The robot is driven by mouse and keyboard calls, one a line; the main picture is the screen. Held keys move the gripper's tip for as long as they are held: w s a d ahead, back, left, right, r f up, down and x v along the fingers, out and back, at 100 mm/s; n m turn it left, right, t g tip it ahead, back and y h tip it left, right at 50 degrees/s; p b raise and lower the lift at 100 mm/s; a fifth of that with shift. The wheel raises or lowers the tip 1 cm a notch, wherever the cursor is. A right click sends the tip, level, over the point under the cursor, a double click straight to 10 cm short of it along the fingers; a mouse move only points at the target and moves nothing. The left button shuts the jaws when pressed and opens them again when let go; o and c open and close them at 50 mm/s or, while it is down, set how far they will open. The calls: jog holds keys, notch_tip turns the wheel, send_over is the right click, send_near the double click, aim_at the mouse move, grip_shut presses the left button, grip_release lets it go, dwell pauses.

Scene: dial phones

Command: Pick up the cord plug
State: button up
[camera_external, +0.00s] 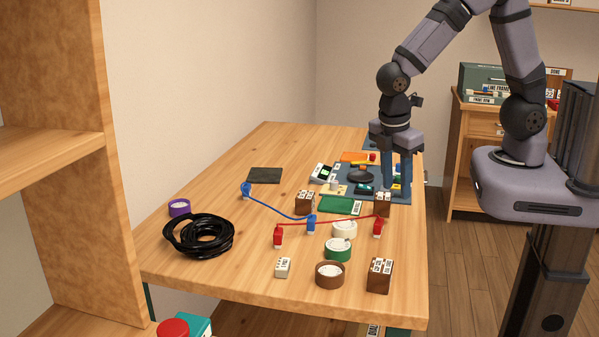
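A blue cord has a blue plug (246,189) at its left end and another blue plug (311,224) at its right end. A red cord runs between a red plug (278,237) and a second red plug (378,227). All of these plugs rest on the wooden table, and I cannot tell which one is the cord plug. My gripper (397,182) points down over the right side of the blue-grey mat, behind the plugs and apart from them. Its two fingers look spread with a gap between them. Small parts behind the fingers are partly hidden.
The blue-grey mat (402,198) holds several small parts. A coiled black cable (203,238) lies at left. A green tape roll (338,250), a brown roll (330,275) and brown labelled blocks (380,275) stand near the front.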

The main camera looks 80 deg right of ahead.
aim_at(379, 221)
jog(key=shift+w+a+f+n+h, duration=0.35)
jog(key=shift+w+a+f+n, duration=0.3)
jog(key=shift+f+n, duration=0.4)
jog(key=shift+w+a+f+n+h, duration=0.45)
jog(key=shift+a+f+n, duration=0.3)
jog(key=shift+n, duration=0.55)
jog(key=shift+w+a+f+n+h, duration=0.3)
jog(key=shift+w+a+f+n, duration=0.35)
jog(key=shift+f+n, duration=0.45)
jog(key=shift+p+x, duration=0.7)
jog(key=shift+x, duration=1.35)
jog(key=shift+a, duration=0.1)
jog(key=shift+c, duration=0.7)
grip_shut()
